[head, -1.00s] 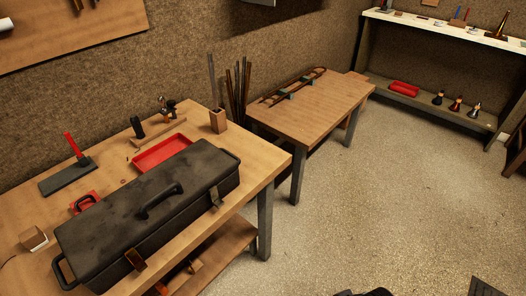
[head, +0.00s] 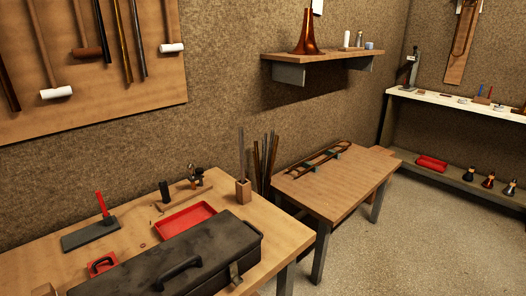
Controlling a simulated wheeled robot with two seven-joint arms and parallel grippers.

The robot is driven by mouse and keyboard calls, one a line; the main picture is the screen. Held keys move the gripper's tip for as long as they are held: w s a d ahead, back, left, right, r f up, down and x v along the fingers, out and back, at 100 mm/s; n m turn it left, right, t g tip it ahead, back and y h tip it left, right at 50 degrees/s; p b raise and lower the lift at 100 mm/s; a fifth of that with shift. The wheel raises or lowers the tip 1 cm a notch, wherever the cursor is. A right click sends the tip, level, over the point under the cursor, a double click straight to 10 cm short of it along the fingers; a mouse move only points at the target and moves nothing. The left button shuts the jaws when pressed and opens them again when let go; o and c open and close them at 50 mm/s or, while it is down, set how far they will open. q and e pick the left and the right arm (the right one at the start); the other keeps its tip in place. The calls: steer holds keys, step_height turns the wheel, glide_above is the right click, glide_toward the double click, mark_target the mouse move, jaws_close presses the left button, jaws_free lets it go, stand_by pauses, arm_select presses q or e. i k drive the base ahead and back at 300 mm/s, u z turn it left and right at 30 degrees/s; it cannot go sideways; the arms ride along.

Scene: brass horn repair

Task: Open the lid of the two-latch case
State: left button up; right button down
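The black case (head: 205,246) lies along the front of the wooden workbench (head: 262,214), its near left part cut off by the bottom edge of the head view. Its lid is down, with a black carry handle (head: 178,272) on top. One metal latch (head: 235,274) shows on the front near the right end; I cannot tell whether it is fastened. The other latch is out of view. Neither of my grippers is in view.
Behind the case are a red tray (head: 187,219), a dark block with a red-handled tool (head: 101,204), a small red item (head: 102,265) and a wooden holder with a rod (head: 243,190). A second table (head: 345,183) stands to the right. Open floor (head: 425,245) lies at the lower right.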

mark_target(171, 260)
steer(key=k, duration=1)
steer(key=z, duration=0.4)
steer(key=i, duration=0.45)
steer(key=u, duration=0.75)
steer(key=i, duration=1.1)
steer(key=u, duration=0.9)
